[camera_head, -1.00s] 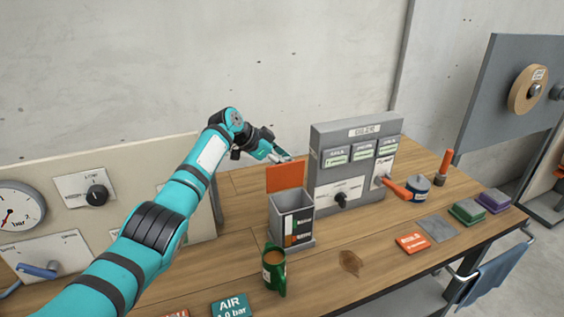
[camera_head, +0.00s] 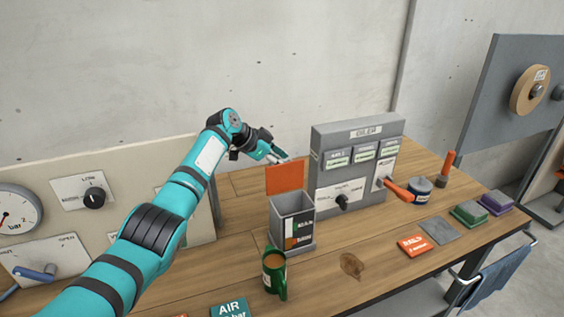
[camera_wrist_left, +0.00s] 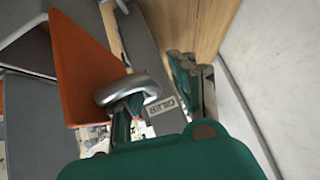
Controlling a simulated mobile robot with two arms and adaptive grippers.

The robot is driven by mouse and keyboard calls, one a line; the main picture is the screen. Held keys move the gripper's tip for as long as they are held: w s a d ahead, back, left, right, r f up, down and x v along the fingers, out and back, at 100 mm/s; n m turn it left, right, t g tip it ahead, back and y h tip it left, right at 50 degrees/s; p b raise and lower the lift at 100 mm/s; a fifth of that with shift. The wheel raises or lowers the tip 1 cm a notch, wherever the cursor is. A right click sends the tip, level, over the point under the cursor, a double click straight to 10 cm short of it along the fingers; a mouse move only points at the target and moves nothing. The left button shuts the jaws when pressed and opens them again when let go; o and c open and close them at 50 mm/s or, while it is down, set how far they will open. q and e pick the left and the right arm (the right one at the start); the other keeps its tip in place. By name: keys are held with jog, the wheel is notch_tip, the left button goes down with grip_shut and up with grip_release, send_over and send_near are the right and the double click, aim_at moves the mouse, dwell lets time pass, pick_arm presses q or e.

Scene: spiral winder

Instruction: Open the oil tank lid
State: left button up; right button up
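The oil tank (camera_head: 307,225) is a grey open-topped box on the bench, with a dark level window on its front. Its orange lid (camera_head: 285,179) stands upright at the back edge, and the top opening is uncovered. My left gripper (camera_head: 276,155) is just behind and above the lid's top edge. In the left wrist view, the orange lid (camera_wrist_left: 82,70) fills the left side, and its curved metal handle (camera_wrist_left: 126,88) lies close to one finger. The fingers (camera_wrist_left: 160,95) are spread apart with nothing visibly clamped between them. My right gripper is not in view.
The grey oiler panel (camera_head: 357,133) stands right of the tank. A gauge panel (camera_head: 130,184) is on the left.

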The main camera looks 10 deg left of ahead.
pick_arm(q)
jog(key=shift+s+d, duration=0.1)
jog(key=shift+s, duration=0.15)
jog(key=v, duration=0.7)
jog(key=shift+r, duration=0.15)
